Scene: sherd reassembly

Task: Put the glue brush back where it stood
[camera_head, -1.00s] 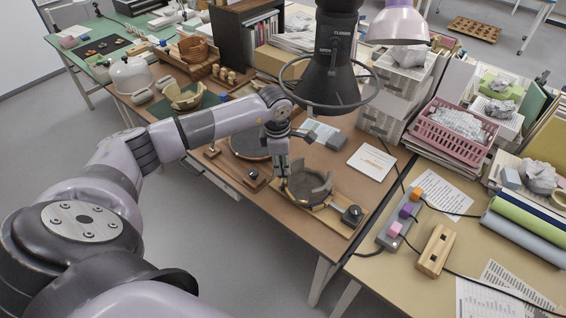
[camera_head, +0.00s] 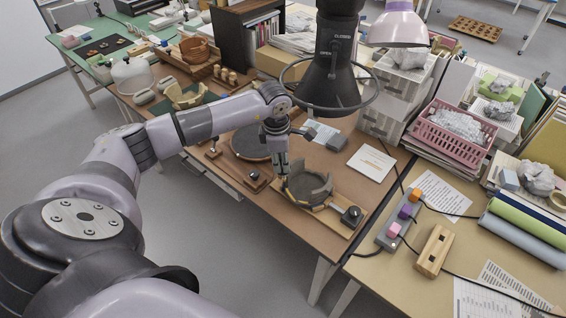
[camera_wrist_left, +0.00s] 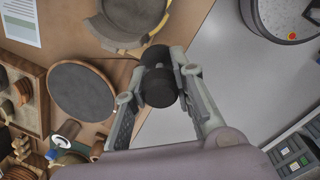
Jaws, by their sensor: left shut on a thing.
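My left gripper (camera_head: 283,176) points down over the brown table, just left of the grey broken vessel (camera_head: 311,187). In the left wrist view my left gripper (camera_wrist_left: 160,88) is shut on a dark, thick cylinder, seen nearly end on, which I take to be the glue brush (camera_wrist_left: 158,80). Its lower part is hidden from this angle. In the head view the brush is too small and covered to make out clearly. The vessel also shows in the wrist view (camera_wrist_left: 128,22), beyond the fingertips. My right gripper is not in view.
The vessel's board carries a black knob (camera_head: 351,214).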

